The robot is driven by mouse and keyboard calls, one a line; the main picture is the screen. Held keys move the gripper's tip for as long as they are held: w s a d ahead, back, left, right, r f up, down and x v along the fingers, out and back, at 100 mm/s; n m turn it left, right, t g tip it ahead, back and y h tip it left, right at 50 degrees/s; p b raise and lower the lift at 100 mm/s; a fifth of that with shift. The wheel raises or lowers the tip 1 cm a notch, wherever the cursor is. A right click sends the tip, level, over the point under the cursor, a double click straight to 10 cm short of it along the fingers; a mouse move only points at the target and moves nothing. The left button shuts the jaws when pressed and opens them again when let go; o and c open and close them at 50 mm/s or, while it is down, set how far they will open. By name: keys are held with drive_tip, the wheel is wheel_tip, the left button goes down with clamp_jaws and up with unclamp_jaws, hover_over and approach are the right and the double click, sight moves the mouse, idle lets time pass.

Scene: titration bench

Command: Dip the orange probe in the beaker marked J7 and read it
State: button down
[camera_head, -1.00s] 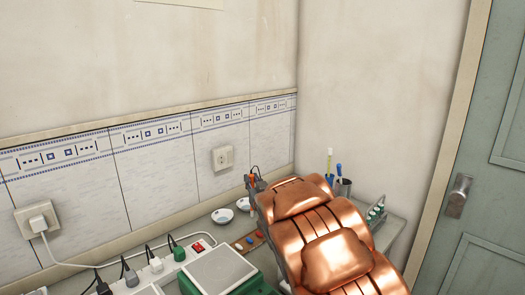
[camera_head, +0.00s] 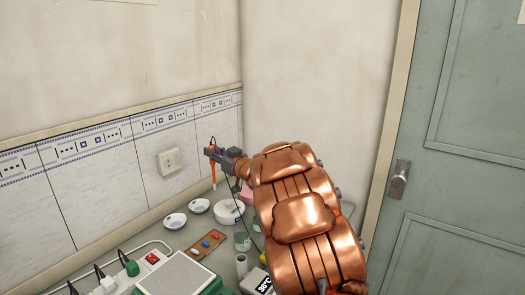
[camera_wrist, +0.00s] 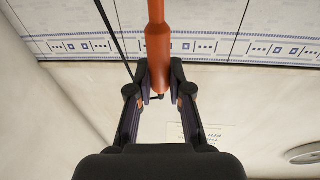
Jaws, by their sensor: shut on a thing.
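My gripper (camera_head: 214,153) is shut on the orange probe (camera_head: 213,172) and holds it upright above the bench, near the tiled wall. In the wrist view the orange probe (camera_wrist: 158,42) sits between the two fingertips (camera_wrist: 160,78), with a dark cable beside it. A clear glass beaker (camera_head: 242,241) stands on the bench, below and to the right of the probe and apart from it. No J7 mark is readable on it. A box with a dark display (camera_head: 264,285) is partly in view at the lower edge. My arm hides the bench to the right.
Two small white dishes (camera_head: 175,222) (camera_head: 199,206), a larger white bowl (camera_head: 228,213) and a wooden block with coloured pieces (camera_head: 206,244) are on the bench. A pink object (camera_head: 246,193) is behind the arm. A power strip (camera_head: 150,263) and a green-based plate device (camera_head: 178,277) are at front left.

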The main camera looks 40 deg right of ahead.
drive_tip(key=s+d+n+g+y+p, duration=0.1)
drive_tip(key=s+d+n+y+p, duration=0.2)
drive_tip(key=s+d, duration=0.85)
wheel_tip(320, 180, down, 13)
drive_tip(key=y+b, duration=0.1)
drive_tip(key=b, duration=0.6)
drive_tip(key=shift+w+r+b, duration=0.2)
drive_tip(key=shift+b, duration=0.15)
idle(0.3)
drive_tip(key=shift+r, duration=0.15)
idle(4.4)
